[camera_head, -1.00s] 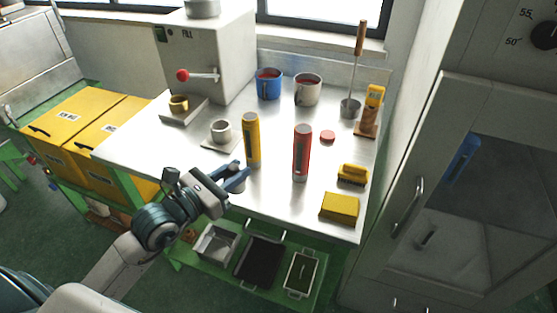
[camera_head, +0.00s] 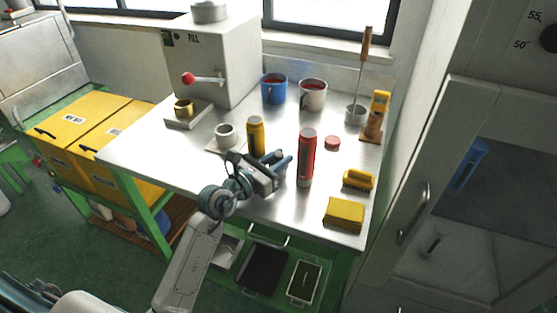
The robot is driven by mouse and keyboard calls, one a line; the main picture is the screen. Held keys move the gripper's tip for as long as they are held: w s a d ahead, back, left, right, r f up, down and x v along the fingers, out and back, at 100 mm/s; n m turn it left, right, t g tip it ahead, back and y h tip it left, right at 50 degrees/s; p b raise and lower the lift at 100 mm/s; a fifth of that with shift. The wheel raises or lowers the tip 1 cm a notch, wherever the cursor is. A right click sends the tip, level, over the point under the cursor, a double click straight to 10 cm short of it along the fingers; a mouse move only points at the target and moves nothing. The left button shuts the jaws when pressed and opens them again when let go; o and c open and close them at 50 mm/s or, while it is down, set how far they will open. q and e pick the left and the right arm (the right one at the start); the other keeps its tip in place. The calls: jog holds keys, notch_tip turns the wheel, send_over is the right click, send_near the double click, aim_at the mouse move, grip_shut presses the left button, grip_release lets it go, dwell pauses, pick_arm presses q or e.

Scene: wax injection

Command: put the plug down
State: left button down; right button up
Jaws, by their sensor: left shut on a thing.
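My left gripper (camera_head: 280,163) is over the front part of the steel table (camera_head: 150,150), between the yellow cylinder (camera_head: 256,138) and the red cylinder (camera_head: 305,158). Its blue-grey fingers are shut on the plug, but the fingers and wrist hide the plug, so its shape and its height above the table cannot be told. My right gripper is not in view.
A red disc (camera_head: 332,142), a yellow brush (camera_head: 358,180) and a yellow block (camera_head: 344,213) lie on the right. A blue mug (camera_head: 274,90) and a pale mug (camera_head: 312,96) stand behind. A pale ring-shaped cup (camera_head: 225,134) is left. The front-left tabletop is bare.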

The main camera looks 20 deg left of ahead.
pick_arm(q)
jog(key=shift+f, duration=0.3)
jog(key=c, duration=1.5)
grip_release()
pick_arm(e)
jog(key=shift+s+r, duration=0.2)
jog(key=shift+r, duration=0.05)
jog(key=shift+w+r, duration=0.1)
